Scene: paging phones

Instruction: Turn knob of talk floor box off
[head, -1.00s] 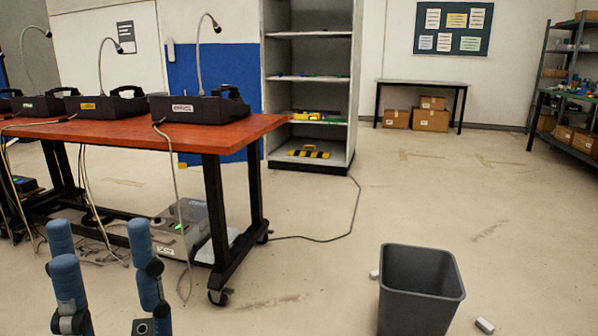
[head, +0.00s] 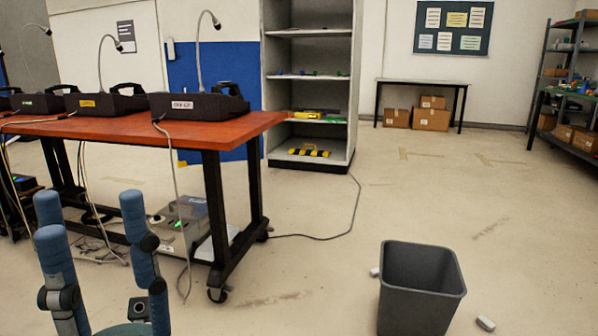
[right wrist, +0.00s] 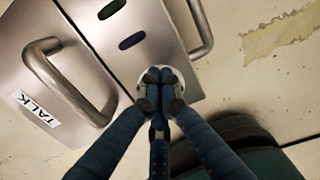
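The talk floor box is a grey metal box with a white TALK label (right wrist: 37,110) in the right wrist view. A metal handle (right wrist: 70,85) and a second one on the far side stand on it, and two small oval lamps look dark. My right gripper (right wrist: 158,75) has its blue fingertips drawn together at the pale round knob (right wrist: 181,73) at the panel's edge. The fingers hide most of the knob, so its setting does not show. My left gripper (head: 90,215) is open and empty at the lower left of the head view.
A red-topped table (head: 215,128) with several black paging phones stands at the left. A grey floor unit (head: 195,212) with a green light sits under it, cables around. A grey bin (head: 420,285) stands front right.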

